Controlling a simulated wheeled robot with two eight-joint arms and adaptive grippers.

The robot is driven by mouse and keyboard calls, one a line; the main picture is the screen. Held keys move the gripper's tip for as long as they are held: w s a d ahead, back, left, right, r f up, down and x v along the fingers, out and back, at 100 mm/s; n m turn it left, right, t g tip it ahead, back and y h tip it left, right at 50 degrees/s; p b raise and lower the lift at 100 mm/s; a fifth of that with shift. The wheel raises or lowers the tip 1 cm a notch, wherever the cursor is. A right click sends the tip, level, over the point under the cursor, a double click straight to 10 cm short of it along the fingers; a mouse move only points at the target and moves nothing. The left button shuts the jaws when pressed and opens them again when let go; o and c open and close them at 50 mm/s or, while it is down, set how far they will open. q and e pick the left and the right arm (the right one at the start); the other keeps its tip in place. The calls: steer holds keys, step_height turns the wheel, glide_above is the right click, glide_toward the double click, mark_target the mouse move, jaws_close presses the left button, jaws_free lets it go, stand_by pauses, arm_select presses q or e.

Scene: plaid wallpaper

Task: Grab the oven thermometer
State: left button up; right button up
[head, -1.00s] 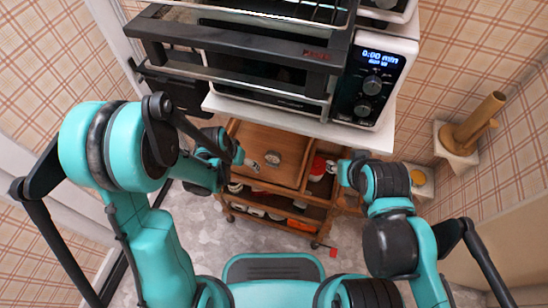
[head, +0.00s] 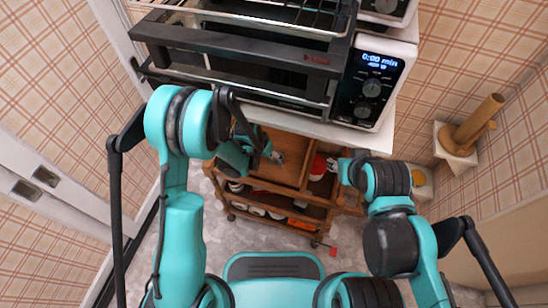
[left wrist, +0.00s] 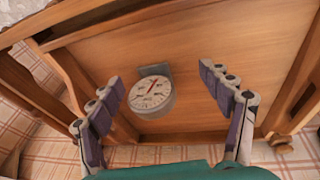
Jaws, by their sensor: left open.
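The oven thermometer (left wrist: 152,94) is a round silver dial with a white face and a red needle. It rests on the wooden top of the cart. My left gripper (left wrist: 162,76) is open and empty, with one finger on each side of the thermometer in the left wrist view. The dial lies between the fingers, nearer the left one, and contact cannot be told. In the head view the left gripper (head: 266,152) is over the cart top and largely hides the thermometer.
The wooden cart (head: 292,176) has a raised rim and lower shelves with several items. A white shelf (head: 330,131) holding an open black oven (head: 240,44) and a microwave (head: 371,82) overhangs the cart's far side.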

mark_target(274, 160)
arm_select(q)
steer(key=shift+w+d+f+b, duration=0.1)
steer(key=shift+w+d+b, duration=0.1)
steer(key=shift+w+d, duration=0.35)
steer(key=shift+w+d+f+b, duration=0.1)
steer(key=shift+w+d+b, duration=0.2)
steer(key=shift+d, duration=0.35)
steer(key=shift+w+f, duration=0.1)
steer(key=shift+f, duration=0.35)
steer(key=c, duration=1.3)
steer(key=shift+r, duration=0.15)
